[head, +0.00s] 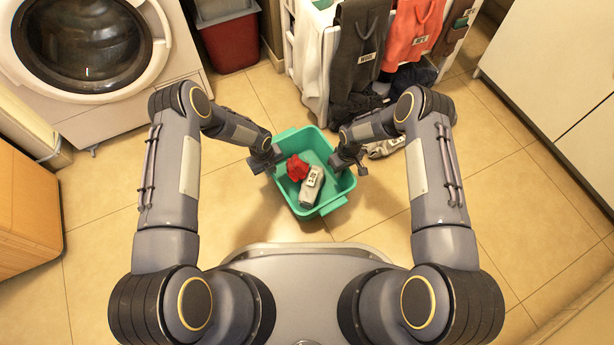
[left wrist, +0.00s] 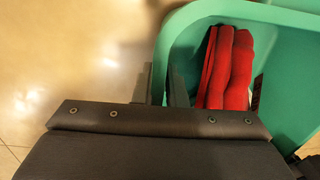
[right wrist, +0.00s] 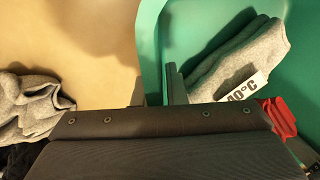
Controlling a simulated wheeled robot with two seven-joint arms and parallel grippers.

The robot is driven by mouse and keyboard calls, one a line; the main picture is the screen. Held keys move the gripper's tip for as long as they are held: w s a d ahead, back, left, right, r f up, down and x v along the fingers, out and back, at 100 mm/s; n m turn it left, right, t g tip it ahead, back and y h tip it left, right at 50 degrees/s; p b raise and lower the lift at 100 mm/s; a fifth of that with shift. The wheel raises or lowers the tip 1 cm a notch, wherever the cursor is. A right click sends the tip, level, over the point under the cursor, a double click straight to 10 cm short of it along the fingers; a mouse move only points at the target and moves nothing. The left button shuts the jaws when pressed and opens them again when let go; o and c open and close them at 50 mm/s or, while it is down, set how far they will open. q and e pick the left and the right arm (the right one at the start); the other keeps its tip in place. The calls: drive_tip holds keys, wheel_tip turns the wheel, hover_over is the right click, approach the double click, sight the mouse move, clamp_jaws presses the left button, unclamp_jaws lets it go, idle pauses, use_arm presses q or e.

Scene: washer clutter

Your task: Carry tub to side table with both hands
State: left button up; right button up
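The teal tub (head: 338,204) is in front of me in the head view, with a red cloth (head: 297,168) and a grey labelled cloth (head: 311,187) inside. My left gripper (head: 266,160) is at its left wall; in the left wrist view its fingers (left wrist: 160,88) sit on both sides of the wall and close on it. My right gripper (head: 347,160) is at the right wall; in the right wrist view its fingers (right wrist: 156,90) also close on the wall. I cannot tell whether the tub touches the floor. No side table is clearly identifiable.
A washer (head: 90,45) stands back left, beside a red bin (head: 232,42). A white hamper (head: 308,60) with hanging bags is behind the tub. A grey cloth (head: 384,148) lies right of the tub. An orange-brown wooden piece (head: 25,210) is left, white cabinet (head: 560,70) right. Floor beside me is clear.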

use_arm(q)
clamp_jaws()
use_arm(e)
clamp_jaws()
use_arm(q)
drive_tip(key=shift+r, duration=0.15)
use_arm(e)
drive_tip(key=shift+r, duration=0.15)
